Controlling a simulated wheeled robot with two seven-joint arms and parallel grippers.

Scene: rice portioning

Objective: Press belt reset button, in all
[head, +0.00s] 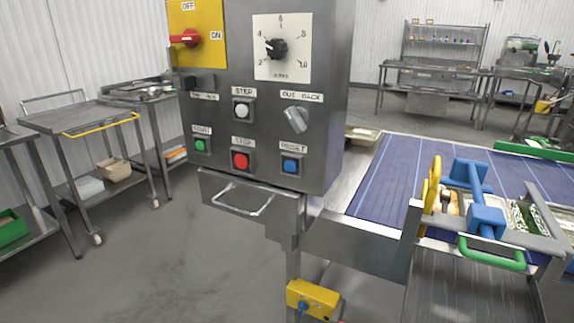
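A grey metal control panel (272,115) stands upright in the middle of the head view. A white button (241,110) labelled STEP is above the red one. A grey selector knob (295,119) is above the blue button. Neither of my grippers is in view, and nothing covers the buttons.
A red switch (186,39) on a yellow plate and a black dial (276,48) are higher on the panel. A metal handle (243,199) juts out below. The blue conveyor belt (395,180) and a blue-and-grey frame (487,215) are at right. Carts (75,118) stand left; the floor between is clear.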

